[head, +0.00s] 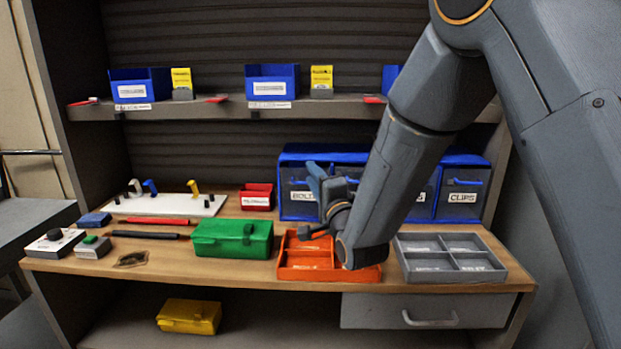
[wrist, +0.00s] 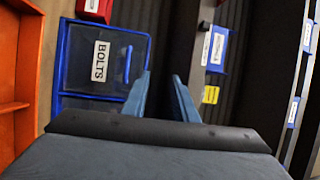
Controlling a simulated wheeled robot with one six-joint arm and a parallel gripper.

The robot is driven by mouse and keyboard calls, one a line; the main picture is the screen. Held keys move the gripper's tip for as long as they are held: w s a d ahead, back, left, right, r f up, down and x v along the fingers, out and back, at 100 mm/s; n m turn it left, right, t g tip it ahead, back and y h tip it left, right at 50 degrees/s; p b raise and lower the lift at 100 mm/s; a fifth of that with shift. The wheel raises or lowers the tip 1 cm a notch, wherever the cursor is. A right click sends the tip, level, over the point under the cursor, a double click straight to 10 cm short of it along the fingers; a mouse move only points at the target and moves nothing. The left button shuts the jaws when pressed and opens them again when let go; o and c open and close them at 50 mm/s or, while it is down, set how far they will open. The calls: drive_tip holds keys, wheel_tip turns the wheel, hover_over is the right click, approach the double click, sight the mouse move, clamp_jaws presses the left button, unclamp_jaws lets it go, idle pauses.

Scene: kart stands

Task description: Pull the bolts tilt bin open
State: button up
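The bolts tilt bin (head: 289,207) is the leftmost dark-fronted bin in a blue cabinet at the back of the workbench. Its front looks upright and closed. In the wrist view the bolts bin (wrist: 80,72) appears turned sideways, with a white BOLTS label and a blue handle (wrist: 127,64). My gripper (head: 318,180) is in front of this bin and hides part of it in the head view. In the wrist view its two blue fingers (wrist: 162,88) are apart with nothing between them. The handle is beside the left finger, not between the fingers; contact cannot be told.
An orange divided tray (head: 302,261) lies below my gripper, with a grey divided tray (head: 448,258) to its right. A green box (head: 232,239) and a small red bin (head: 256,196) are to the left. The CLIPS bin (head: 462,203) is at the cabinet's right. A shelf (head: 220,108) with blue bins runs above.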

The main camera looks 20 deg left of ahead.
drive_tip(key=shift+s+d+f+b, duration=0.1)
drive_tip(key=shift+s+d+f, duration=0.35)
drive_tip(key=shift+s, duration=0.15)
drive_tip(key=shift+s+d+f+b, duration=0.1)
drive_tip(key=shift+s+d+f, duration=0.3)
drive_tip(key=shift+s, duration=0.25)
drive_tip(key=shift+s+d+f+b, duration=0.1)
drive_tip(key=shift+s+d+f, duration=0.3)
drive_tip(key=shift+s, duration=0.2)
